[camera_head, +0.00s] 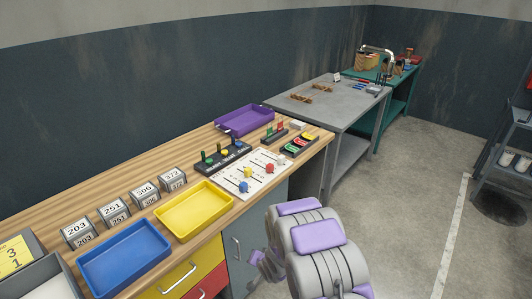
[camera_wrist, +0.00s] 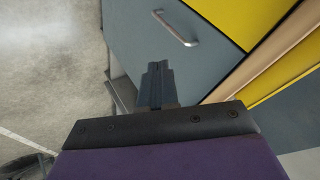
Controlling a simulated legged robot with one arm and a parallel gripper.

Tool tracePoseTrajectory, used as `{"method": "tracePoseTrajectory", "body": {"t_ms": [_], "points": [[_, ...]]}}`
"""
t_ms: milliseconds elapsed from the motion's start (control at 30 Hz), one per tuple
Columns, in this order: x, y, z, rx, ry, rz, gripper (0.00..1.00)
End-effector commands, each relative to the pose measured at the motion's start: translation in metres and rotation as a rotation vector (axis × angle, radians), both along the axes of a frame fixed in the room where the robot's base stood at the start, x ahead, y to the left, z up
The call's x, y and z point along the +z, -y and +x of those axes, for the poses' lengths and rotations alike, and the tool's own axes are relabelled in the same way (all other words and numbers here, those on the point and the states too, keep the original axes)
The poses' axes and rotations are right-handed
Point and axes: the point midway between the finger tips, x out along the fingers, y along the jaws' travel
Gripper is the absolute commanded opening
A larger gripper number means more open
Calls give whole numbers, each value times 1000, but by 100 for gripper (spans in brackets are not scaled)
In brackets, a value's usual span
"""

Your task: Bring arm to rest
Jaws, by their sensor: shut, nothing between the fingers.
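My arm shows at the bottom middle of the head view, grey with purple pads, folded low in front of the workbench. My gripper (camera_wrist: 155,85) shows in the wrist view with its two dark fingers together and nothing between them. It points at the grey cabinet front (camera_wrist: 180,60) with a metal handle (camera_wrist: 175,28). The fingers appear apart from the cabinet, though the exact gap is hard to tell. In the head view the fingers are hidden or too small to make out.
The wooden workbench (camera_head: 95,196) holds a blue tray (camera_head: 125,258), a yellow tray (camera_head: 194,210), a purple tray (camera_head: 245,120) and several numbered blocks. A grey table (camera_head: 335,110) and a green table (camera_head: 400,82) stand beyond. Open floor (camera_head: 415,190) lies to the right, before a dark shelf (camera_head: 508,175).

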Motion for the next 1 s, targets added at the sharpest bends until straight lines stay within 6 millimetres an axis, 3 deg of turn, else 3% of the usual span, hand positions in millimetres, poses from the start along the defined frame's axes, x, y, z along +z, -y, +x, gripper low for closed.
{"method": "tracePoseTrajectory", "body": {"t_ms": [33, 233, 467, 767, 1000], "points": [[18, 10, 2, -3, -4, -37, 0], [71, 53, -11, -1, -60, -179, 0], [130, 98, -46, 9, -154, -312, 0], [202, 144, -119, 42, -301, -428, 0], [251, 168, -197, 95, -433, -474, 0]]}}
